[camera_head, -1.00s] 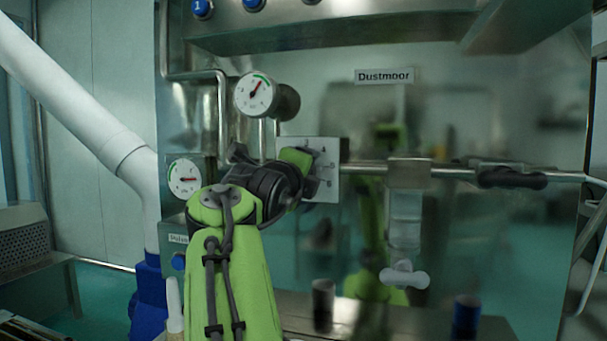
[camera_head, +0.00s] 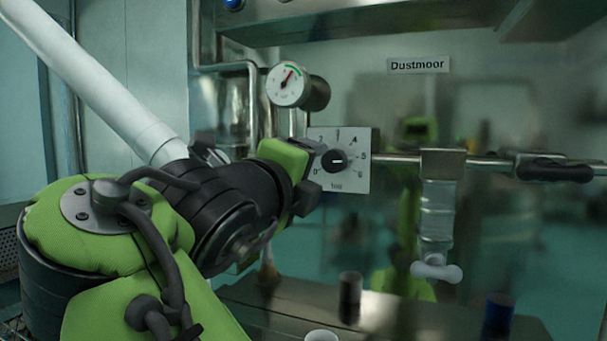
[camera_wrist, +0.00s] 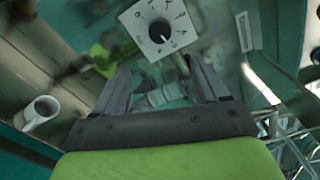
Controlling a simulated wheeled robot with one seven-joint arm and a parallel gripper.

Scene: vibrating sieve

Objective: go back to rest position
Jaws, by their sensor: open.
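My gripper (camera_wrist: 165,88) is open in the wrist view, with nothing between its two dark fingers. In the head view my green and black arm fills the lower left, and my gripper (camera_head: 312,180) is beside the left edge of the dial plate. The white dial plate (camera_head: 362,178) has a black knob (camera_head: 336,161) and numbers around it. The plate also shows beyond the fingers in the wrist view (camera_wrist: 150,46), with a visible gap between it and the fingers.
A pressure gauge (camera_head: 288,84) is above left of the plate. A horizontal pipe (camera_head: 395,160) with a clear valve (camera_head: 437,215) runs to the right. A dark cup (camera_head: 349,297) and a blue cup (camera_head: 498,315) are on the metal ledge. A white mug (camera_wrist: 38,112) shows in the wrist view.

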